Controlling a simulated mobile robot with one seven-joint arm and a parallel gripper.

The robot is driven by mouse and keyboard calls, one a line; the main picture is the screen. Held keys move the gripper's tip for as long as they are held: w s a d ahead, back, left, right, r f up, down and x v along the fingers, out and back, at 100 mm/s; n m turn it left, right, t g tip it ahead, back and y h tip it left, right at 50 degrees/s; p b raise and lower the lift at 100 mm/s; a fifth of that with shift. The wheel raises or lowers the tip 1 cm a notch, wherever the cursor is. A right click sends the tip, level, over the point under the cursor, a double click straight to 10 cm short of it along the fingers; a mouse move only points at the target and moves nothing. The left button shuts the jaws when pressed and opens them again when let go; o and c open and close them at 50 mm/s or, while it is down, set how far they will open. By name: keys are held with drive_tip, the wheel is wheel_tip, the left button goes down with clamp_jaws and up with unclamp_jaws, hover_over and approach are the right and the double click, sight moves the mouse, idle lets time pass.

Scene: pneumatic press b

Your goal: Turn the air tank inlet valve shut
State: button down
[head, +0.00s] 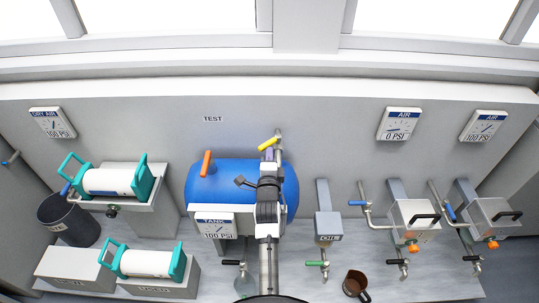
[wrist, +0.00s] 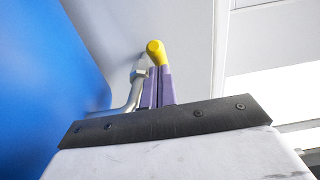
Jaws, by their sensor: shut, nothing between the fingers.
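The blue air tank (head: 228,180) lies in the middle of the head view and fills the left of the wrist view (wrist: 50,70). A yellow valve handle (head: 268,144) sits on the pipe at the tank's upper right. It also shows in the wrist view (wrist: 156,48), just beyond my fingertips. An orange handle (head: 206,163) stands on the tank's upper left. My gripper (wrist: 157,75), with purple fingers, is shut and empty, close to the yellow handle; whether they touch cannot be told. My arm hides part of the tank in the head view.
A TANK gauge (head: 213,222) reading 100 PSI is in front of the tank. A metal pipe (wrist: 134,92) runs beside my fingers. The OIL unit (head: 328,225) and blue-handled valves stand right. Teal-framed cylinders (head: 108,182) stand left. The grey wall is close behind the yellow handle.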

drive_tip(key=shift+a+f+b, duration=0.1)
drive_tip(key=shift+a+b, duration=0.05)
drive_tip(key=shift+b, duration=0.4)
drive_tip(key=shift+w+a+f+b, duration=0.2)
drive_tip(key=shift+a+b, duration=0.15)
drive_tip(key=shift+b, duration=0.65)
drive_tip(key=w+a+b, duration=0.1)
drive_tip(key=b, duration=0.2)
drive_tip(key=shift+a+b, duration=0.3)
drive_tip(key=shift+b, duration=0.05)
drive_tip(key=w+a+b, duration=0.1)
drive_tip(key=b, duration=0.1)
drive_tip(key=shift+w+a+r+b, duration=0.1)
drive_tip(key=shift+a+b, duration=0.05)
drive_tip(key=shift+b, duration=0.25)
drive_tip(key=shift+w+a+r+b, duration=0.1)
drive_tip(key=shift+w+a+b, duration=0.5)
drive_tip(key=shift+b, duration=0.45)
drive_tip(key=shift+w+r, duration=0.1)
drive_tip(key=shift+w, duration=0.2)
drive_tip(key=shift+r, duration=0.1)
